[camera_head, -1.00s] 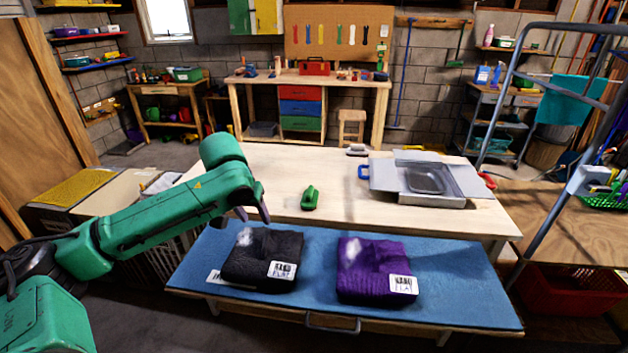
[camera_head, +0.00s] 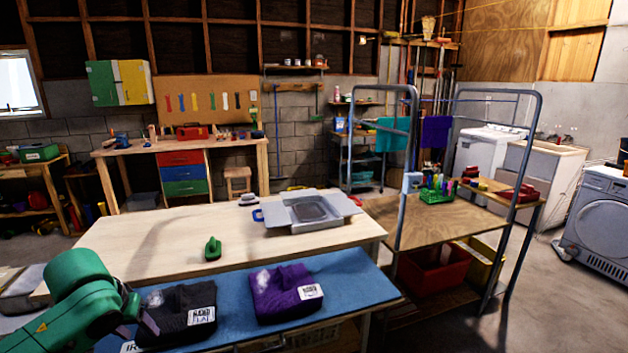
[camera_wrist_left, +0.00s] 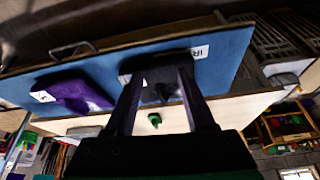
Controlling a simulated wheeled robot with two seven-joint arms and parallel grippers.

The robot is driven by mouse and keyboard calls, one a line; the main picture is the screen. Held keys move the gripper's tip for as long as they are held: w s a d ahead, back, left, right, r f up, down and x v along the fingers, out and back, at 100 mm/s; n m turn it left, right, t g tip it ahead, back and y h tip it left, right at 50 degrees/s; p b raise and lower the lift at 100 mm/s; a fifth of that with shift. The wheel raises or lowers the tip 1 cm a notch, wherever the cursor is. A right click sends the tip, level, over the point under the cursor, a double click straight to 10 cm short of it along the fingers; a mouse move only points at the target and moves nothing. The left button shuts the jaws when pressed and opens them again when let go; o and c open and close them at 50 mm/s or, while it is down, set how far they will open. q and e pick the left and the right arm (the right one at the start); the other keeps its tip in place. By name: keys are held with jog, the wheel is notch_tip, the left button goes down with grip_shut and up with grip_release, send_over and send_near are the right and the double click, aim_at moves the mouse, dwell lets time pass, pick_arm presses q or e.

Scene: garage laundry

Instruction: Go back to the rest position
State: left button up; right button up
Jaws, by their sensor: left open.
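My left arm comes in at the lower left of the head view, and its open gripper (camera_head: 140,322) is beside the black folded garment (camera_head: 180,312). In the left wrist view the two dark fingers (camera_wrist_left: 160,85) are spread, with the black garment (camera_wrist_left: 150,72) seen beyond and between them. I cannot tell how far apart gripper and garment are. A purple folded garment (camera_head: 285,291) lies to the right on the blue mat (camera_head: 345,275); it also shows in the left wrist view (camera_wrist_left: 75,92). Both garments carry white labels. My right gripper is not in view.
The pale table (camera_head: 150,235) holds a green-handled brush (camera_head: 212,248) and a grey tray (camera_head: 308,210). A metal-framed wooden bench (camera_head: 425,225) stands to the right, with a red crate (camera_head: 435,272) below. Open floor (camera_head: 530,300) lies at the far right.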

pick_arm(q)
jog(key=s+d+f+m+h, duration=0.2)
jog(key=s+d+f+m, duration=0.4)
jog(key=d+f, duration=0.8)
jog(key=s+a+f+n, duration=0.2)
jog(key=s+f, duration=0.2)
jog(key=s, duration=0.6)
jog(key=s+f+g, duration=0.1)
jog(key=s+f, duration=0.1)
jog(key=f, duration=1.1)
jog(key=s+f+g, duration=0.1)
jog(key=s+f, duration=0.1)
jog(key=f, duration=1.2)
jog(key=s+a+f, duration=0.1)
jog(key=s+f, duration=0.4)
jog(key=s, duration=0.2)
jog(key=s+a+f+m+g, duration=0.1)
jog(key=s+f, duration=0.4)
jog(key=s, duration=0.2)
jog(key=shift+s+a+y, duration=0.35)
jog(key=shift+a+y, duration=0.05)
